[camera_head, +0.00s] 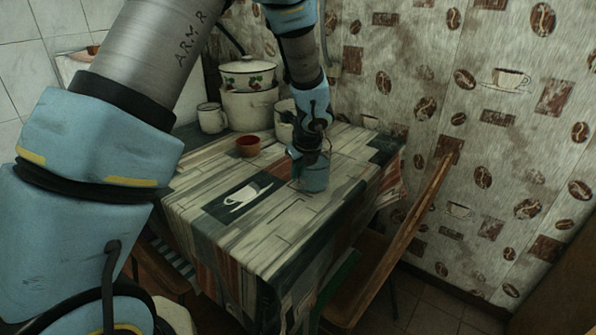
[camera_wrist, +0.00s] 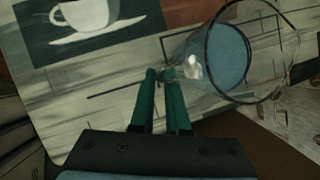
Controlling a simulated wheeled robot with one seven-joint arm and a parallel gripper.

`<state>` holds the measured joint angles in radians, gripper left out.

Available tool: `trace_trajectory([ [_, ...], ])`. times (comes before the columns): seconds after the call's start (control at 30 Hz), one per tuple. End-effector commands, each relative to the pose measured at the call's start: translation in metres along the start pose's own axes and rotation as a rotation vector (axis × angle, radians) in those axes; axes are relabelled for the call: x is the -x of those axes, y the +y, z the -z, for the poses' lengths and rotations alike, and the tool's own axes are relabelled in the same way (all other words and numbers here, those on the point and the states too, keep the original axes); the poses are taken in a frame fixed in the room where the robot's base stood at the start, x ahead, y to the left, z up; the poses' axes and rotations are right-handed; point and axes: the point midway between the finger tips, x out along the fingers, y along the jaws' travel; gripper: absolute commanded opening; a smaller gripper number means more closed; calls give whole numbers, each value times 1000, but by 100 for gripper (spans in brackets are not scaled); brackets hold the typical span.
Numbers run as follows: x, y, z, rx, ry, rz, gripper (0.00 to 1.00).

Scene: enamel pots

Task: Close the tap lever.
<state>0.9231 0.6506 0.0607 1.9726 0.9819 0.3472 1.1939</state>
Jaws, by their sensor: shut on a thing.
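I cannot make out a tap lever in either view. The mug's dark round rim faces the wrist camera.
The table (camera_head: 270,220) has a plank-print cloth and a clear front. A red-brown bowl (camera_head: 248,146), a white mug (camera_head: 212,118) and a lidded enamel pot (camera_head: 248,75) stand behind. A wooden chair (camera_head: 400,240) is at the right, near the wall.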

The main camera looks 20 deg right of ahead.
Motion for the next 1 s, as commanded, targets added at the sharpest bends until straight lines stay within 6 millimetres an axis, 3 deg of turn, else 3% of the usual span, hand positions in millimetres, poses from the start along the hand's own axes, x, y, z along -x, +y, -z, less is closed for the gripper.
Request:
trace_trajectory([
  [0.03,-1,-1,0,1,-2,3,0],
  [0.07,-2,0,1,0,0,0,16],
  [0.3,-1,0,1,0,0,0,43],
  [0.67,5,0,-1,1,0,1,43],
  [1.0,70,-1,-2,2,-2,4,43],
])
